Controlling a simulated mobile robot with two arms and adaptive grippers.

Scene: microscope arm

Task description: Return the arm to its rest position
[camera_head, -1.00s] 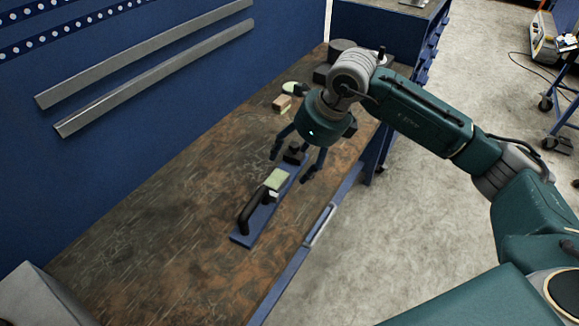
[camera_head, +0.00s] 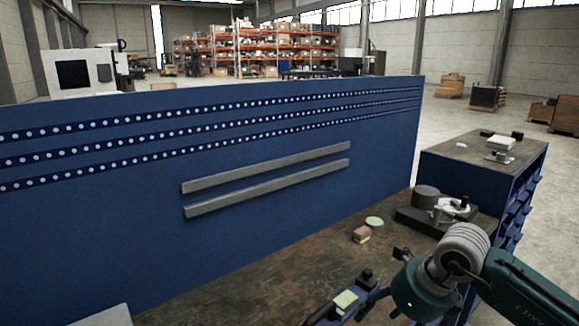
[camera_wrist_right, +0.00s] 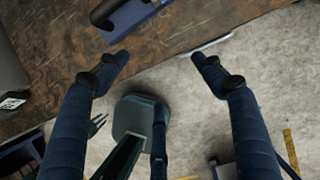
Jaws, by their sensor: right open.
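A blue base plate carries a black curved handle, a pale green pad (camera_head: 346,299) and a black block (camera_head: 367,276) on the workbench. It is low in the head view and cut off by the lower edge. In the right wrist view, part of the blue plate (camera_wrist_right: 128,18) and the black handle (camera_wrist_right: 104,12) show at the top. My right gripper (camera_wrist_right: 160,58) is open, with nothing between its fingers, and apart from the plate. In the head view it is at lower right, beside the plate. My left gripper is out of view. I see no clearly identifiable microscope arm.
The brown workbench (camera_head: 290,270) runs along a blue perforated panel (camera_head: 100,210) with two grey rails. A small wooden block (camera_head: 361,235), a pale green disc (camera_head: 374,222) and a dark cylinder (camera_head: 425,197) stand further back. A blue drawer cabinet (camera_head: 500,190) is at the right.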

